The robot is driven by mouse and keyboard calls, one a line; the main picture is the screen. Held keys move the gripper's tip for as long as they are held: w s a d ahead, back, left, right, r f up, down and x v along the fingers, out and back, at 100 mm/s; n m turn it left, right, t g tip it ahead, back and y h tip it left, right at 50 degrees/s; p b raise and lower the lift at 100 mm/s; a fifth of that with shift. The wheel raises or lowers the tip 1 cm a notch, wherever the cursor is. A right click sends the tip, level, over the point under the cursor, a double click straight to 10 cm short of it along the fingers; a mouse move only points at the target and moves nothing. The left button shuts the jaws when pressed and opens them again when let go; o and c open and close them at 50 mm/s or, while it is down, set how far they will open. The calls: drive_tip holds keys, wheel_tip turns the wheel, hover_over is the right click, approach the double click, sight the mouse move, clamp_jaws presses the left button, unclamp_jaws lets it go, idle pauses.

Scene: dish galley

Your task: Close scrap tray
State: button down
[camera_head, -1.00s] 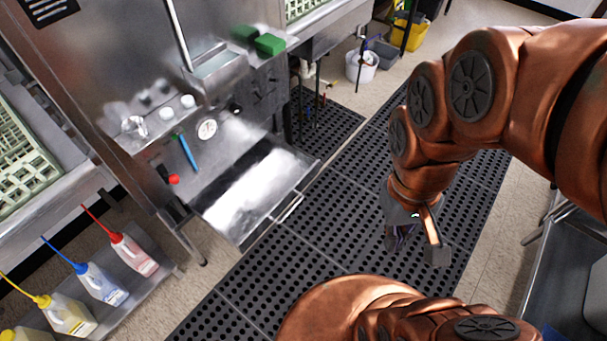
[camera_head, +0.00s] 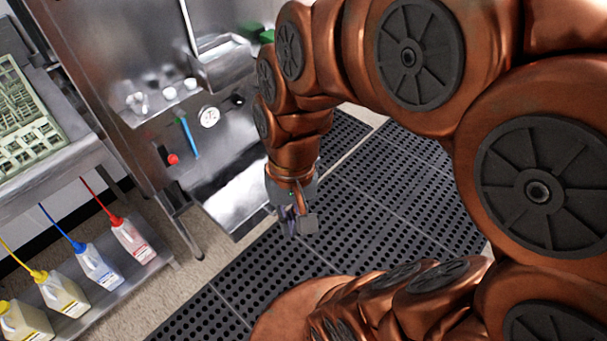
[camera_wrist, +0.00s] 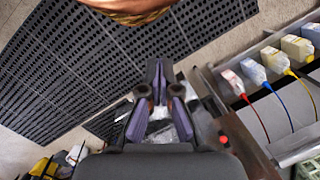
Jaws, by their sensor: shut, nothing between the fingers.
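The scrap tray (camera_head: 232,203) is a shiny metal drawer low on the front of the steel machine, and it stands pulled out. My gripper (camera_head: 293,221) is shut and empty, pointing down at the tray's right front side in the head view. It hides the tray's right end and much of its handle. I cannot tell if it touches the tray. In the wrist view my gripper's purple-grey fingers (camera_wrist: 158,88) are together, with a pale part of the tray (camera_wrist: 161,132) showing behind and between their bases.
The steel machine (camera_head: 150,65) carries a gauge, a blue-handled tool and a red knob (camera_head: 172,159). Several bottles with coloured spouts stand on a low shelf (camera_head: 95,317) at left. Black perforated mats (camera_head: 385,200) cover the floor, with clear room in front of the tray.

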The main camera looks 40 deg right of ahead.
drive_tip(key=w+d+f+m+t+y+b, duration=0.25)
drive_tip(key=w+d+f+m+b, duration=0.25)
drive_tip(key=w+f+m+b, duration=0.3)
drive_tip(key=w+d+f+m+t+y+b, duration=0.1)
drive_tip(key=w+d+f+m+t+b, duration=0.25)
drive_tip(key=w+f+m+b, duration=0.5)
drive_tip(key=w+d+f+m+t+h+b, duration=0.15)
drive_tip(key=w+d+f+m+b, duration=0.25)
drive_tip(key=d+f+m+b, duration=0.65)
drive_tip(key=w+d+f+m+t+h+b, duration=0.1)
drive_tip(key=w+d+f+m+t+b, duration=0.2)
drive_tip(key=d+f, duration=0.8)
drive_tip(key=w+d+f+b, duration=0.1)
drive_tip(key=w+f+b, duration=0.2)
drive_tip(key=w+b, duration=0.3)
drive_tip(key=shift+w+d, duration=0.15)
drive_tip(key=shift+w, duration=2.3)
drive_tip(key=shift+w+r+g, duration=0.1)
drive_tip(key=shift+g, duration=0.15)
